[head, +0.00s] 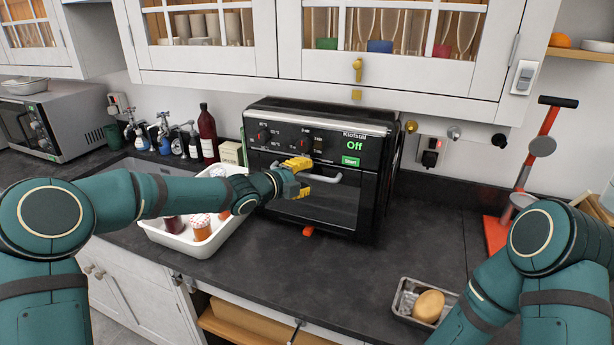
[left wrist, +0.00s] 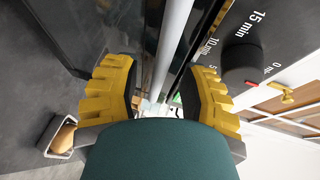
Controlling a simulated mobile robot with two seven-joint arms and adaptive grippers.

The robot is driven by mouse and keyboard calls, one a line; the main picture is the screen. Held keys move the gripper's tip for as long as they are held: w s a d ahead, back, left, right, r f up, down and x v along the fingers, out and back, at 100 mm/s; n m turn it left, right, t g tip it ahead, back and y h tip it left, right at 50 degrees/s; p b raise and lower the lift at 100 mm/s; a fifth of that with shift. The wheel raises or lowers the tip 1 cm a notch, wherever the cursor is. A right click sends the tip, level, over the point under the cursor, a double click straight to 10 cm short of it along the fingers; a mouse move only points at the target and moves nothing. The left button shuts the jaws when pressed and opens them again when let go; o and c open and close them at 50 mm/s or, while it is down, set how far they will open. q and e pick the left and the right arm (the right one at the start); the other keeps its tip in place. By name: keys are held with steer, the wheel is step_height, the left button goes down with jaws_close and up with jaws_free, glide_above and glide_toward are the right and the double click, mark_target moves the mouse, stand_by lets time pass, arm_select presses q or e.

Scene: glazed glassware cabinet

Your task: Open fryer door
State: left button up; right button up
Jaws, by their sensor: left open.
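The black fryer (head: 378,165) stands on the counter under the wall cabinet, with a green "Off" display. Its glazed door (head: 330,206) looks shut. A light grey bar handle (head: 330,179) runs across the top of the door. My left gripper (head: 307,178) is open at the left part of this handle, one yellow finger above and one below. In the left wrist view the handle (left wrist: 174,40) passes between the open fingers (left wrist: 163,88), with gaps on both sides. My right arm shows at the lower right; its gripper is out of view.
A white tray (head: 200,246) with jars sits left of the fryer, under my left arm. A metal tray (head: 404,302) holding a tan, rounded item is at the front right. The counter before the fryer is mostly clear. Bottles (head: 207,132) stand behind the sink.

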arm_select(q)
steer(key=shift+w+d+f, duration=0.15)
steer(key=shift+w+d, duration=0.25)
steer(key=shift+w, duration=0.05)
jaws_close()
